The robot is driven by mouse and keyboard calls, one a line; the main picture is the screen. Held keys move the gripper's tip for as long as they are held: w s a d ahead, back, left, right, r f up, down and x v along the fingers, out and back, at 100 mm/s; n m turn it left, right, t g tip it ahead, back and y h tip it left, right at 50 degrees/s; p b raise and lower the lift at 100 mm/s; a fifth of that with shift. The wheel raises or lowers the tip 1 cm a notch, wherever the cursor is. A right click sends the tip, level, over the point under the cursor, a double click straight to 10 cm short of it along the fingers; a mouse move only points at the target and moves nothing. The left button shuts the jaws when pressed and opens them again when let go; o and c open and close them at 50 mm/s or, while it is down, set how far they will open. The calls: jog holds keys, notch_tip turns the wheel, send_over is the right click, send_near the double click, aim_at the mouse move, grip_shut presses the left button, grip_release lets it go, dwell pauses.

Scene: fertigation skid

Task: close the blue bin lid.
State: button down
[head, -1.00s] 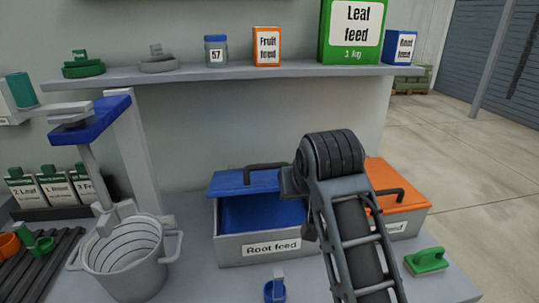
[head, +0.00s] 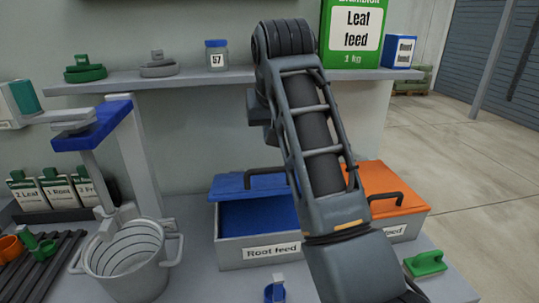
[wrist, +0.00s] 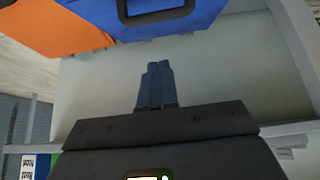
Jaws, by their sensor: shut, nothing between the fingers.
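The blue lid (head: 232,186) with its dark handle (head: 262,170) lies at the back of the bin labelled Root feed (head: 230,250). The front of that bin is uncovered and its blue inside (head: 255,215) shows. In the wrist view the blue lid (wrist: 215,14) and part of its handle (wrist: 158,14) are at the top edge. My gripper (wrist: 158,66) is shut and empty, in front of the pale wall and apart from the lid. In the head view my arm hides most of the gripper and the bin's right end.
An orange-lidded bin (head: 395,190) stands to the right. A shelf (head: 190,78) with a jar (head: 217,54) and a Leaf feed box (head: 352,40) runs above.

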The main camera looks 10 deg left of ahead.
jog(key=x, duration=0.3)
jog(key=shift+w+f+p, duration=0.1)
jog(key=shift+f+p, duration=0.1)
jog(key=shift+p, duration=0.1)
notch_tip(320, 180, down, 3)
jog(key=shift+f+p, duration=0.15)
jog(key=shift+p, duration=0.35)
jog(key=shift+f, duration=0.55)
jog(key=shift+s+d+f, duration=0.1)
jog(key=shift+s+f, duration=0.1)
jog(key=shift+s, duration=0.05)
jog(key=shift+f+t+b, duration=0.3)
jog(key=shift+f+b, duration=0.1)
jog(key=shift+b, duration=0.15)
jog(key=s+f+b, duration=0.1)
jog(key=s+f+t+b, duration=0.1)
jog(key=b, duration=0.1)
jog(key=f+t+b, duration=0.1)
jog(key=f, duration=0.1)
jog(key=shift+s+d+y, duration=0.4)
notch_tip(320, 180, down, 6)
jog(key=s+t, duration=0.1)
jog(key=s, duration=0.1)
jog(key=shift+d+r+b, duration=0.2)
jog(key=shift+d+b, duration=0.1)
jog(key=shift+b, duration=0.15)
jog(key=shift+s, duration=0.1)
